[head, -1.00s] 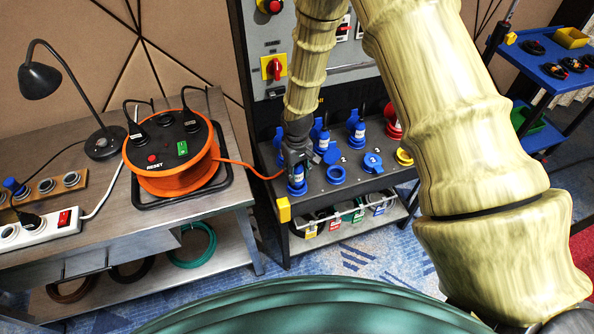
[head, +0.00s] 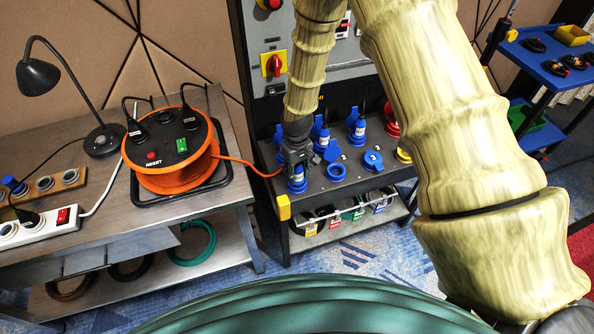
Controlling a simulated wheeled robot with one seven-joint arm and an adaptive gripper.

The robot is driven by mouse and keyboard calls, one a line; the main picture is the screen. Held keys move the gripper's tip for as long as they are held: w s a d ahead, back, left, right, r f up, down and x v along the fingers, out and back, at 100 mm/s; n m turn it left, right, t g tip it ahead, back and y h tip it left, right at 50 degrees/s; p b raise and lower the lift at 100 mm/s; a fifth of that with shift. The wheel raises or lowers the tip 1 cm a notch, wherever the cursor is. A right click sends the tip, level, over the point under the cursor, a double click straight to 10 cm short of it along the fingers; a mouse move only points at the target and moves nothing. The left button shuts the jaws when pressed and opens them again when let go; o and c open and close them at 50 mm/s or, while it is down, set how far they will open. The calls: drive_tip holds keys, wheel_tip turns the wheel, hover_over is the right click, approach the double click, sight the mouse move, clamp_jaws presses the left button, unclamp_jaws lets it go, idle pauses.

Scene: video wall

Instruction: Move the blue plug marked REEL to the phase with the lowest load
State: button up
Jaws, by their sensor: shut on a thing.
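My gripper (head: 297,158) is at the front left of the dark socket panel, shut on a blue plug (head: 297,176). The plug stands upright at the front left socket, and an orange cable runs to it from the orange reel (head: 170,160) on the bench. The gripper hides its upper part, and any marking on it is too small to read. To its right are a blue socket with its lid open (head: 336,172) and a blue lidded socket (head: 372,161). Other blue plugs (head: 321,138) stand in the back row. No load readings are legible.
A red plug (head: 391,122) and a yellow socket (head: 404,156) are at the panel's right. A yellow block (head: 283,207) is on its front left corner. A lamp (head: 70,95) and a white power strip (head: 38,228) are on the bench. A blue cart (head: 555,70) stands at right.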

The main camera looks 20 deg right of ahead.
drive_tip(key=shift+f, duration=0.15)
drive_tip(key=o, duration=1.6)
drive_tip(key=shift+r, duration=0.2)
drive_tip(key=shift+r+p, duration=2)
drive_tip(key=shift+r, duration=0.85)
